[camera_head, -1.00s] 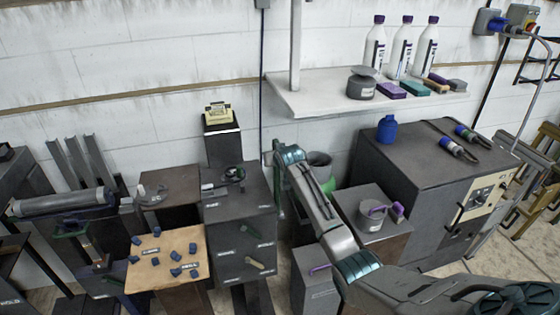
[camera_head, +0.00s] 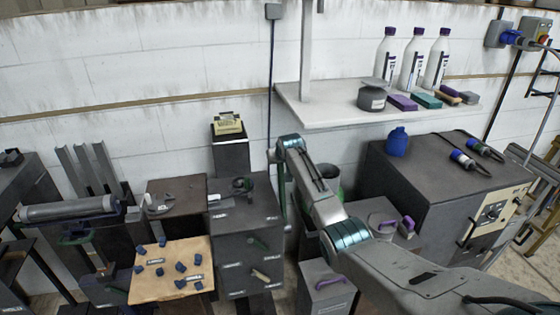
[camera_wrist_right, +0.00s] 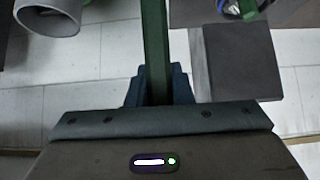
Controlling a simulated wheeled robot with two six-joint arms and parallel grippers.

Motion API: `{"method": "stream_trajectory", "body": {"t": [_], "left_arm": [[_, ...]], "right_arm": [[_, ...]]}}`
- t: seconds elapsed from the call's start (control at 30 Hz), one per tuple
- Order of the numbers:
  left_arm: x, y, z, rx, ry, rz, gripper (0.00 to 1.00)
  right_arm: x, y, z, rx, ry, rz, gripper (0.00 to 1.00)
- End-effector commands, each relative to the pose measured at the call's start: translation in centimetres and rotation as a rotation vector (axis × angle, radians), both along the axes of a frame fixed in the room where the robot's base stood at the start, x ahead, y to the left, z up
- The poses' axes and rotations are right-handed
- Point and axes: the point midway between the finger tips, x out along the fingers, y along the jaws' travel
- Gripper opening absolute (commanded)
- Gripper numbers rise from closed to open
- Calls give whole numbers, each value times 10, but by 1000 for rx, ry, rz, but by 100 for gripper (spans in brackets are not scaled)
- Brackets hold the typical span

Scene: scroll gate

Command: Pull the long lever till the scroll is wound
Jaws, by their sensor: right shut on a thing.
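A long green lever (camera_wrist_right: 155,40) runs up between the fingers of my right gripper (camera_wrist_right: 158,88) in the right wrist view. The gripper is shut on it. In the head view my right arm reaches in from the lower right, and the right gripper (camera_head: 274,156) is small and partly hidden by its own wrist. A thin green length of the lever (camera_head: 283,195) shows below it, beside the dark cabinet. I cannot clearly make out a scroll; a grey roller (camera_head: 68,208) lies at the far left. My left gripper is not in view.
A dark cabinet (camera_head: 245,240) stands close left of the lever. A white shelf (camera_head: 320,112) with bottles is above right, and a large dark machine (camera_head: 420,170) stands right of my arm. A grey pipe end (camera_wrist_right: 48,16) and a dark block (camera_wrist_right: 235,65) flank the lever.

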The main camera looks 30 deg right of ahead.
Motion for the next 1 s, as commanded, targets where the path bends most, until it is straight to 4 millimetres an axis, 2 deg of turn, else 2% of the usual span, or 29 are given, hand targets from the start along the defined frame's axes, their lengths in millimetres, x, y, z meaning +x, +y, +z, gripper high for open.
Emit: {"method": "stream_trajectory", "body": {"t": [0.17, 0.2, 0.27, 0.3, 0.67, 1.0], "left_arm": [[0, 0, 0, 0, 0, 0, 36], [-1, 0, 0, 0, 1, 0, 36], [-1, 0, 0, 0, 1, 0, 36], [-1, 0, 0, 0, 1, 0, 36], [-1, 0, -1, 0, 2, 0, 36], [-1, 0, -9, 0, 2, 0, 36]], "right_arm": [[1, -1, 4, -2, -8, 0, 0], [2, -1, 5, -2, -8, 0, 28], [1, -1, 4, -2, -8, 0, 40], [1, -1, 4, -2, -7, 0, 42], [-1, 0, 4, -1, -4, 0, 42], [-28, 6, 30, -2, -7, -1, 42]]}}
